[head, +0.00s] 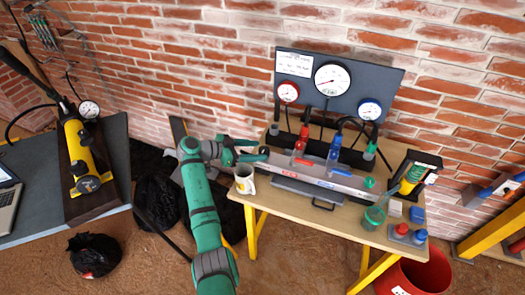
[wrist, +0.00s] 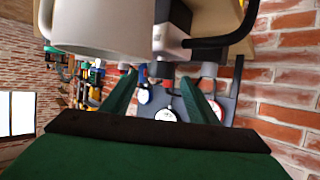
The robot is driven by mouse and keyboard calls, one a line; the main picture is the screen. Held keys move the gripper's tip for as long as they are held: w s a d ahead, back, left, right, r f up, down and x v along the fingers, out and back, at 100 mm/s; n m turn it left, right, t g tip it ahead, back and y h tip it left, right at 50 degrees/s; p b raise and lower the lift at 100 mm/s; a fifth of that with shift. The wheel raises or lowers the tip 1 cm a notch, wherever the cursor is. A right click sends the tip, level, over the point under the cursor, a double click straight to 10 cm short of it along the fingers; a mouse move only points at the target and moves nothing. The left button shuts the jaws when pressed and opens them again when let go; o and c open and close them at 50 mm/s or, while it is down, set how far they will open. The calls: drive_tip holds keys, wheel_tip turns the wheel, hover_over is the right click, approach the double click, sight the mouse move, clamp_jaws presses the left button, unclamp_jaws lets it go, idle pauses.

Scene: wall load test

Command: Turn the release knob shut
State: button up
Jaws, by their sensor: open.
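My gripper (head: 240,154) is at the left end of a long grey metal block (head: 325,178) on the wooden bench. A small dark knob (head: 264,152) is at that end, just right of my fingers; I take it for the release knob. In the wrist view my two green fingers (wrist: 160,78) are spread apart. A small grey knob-like end (wrist: 157,70) shows between their tips. I cannot tell whether the fingers touch it, or how far the knob is turned.
A white mug (head: 244,183) stands close below my gripper and looms large in the wrist view (wrist: 95,28). A gauge panel (head: 375,82) stands behind.

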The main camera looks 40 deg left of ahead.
drive_tip(key=v, duration=0.6)
drive_tip(key=shift+s+a, duration=0.15)
drive_tip(key=shift+s, duration=0.2)
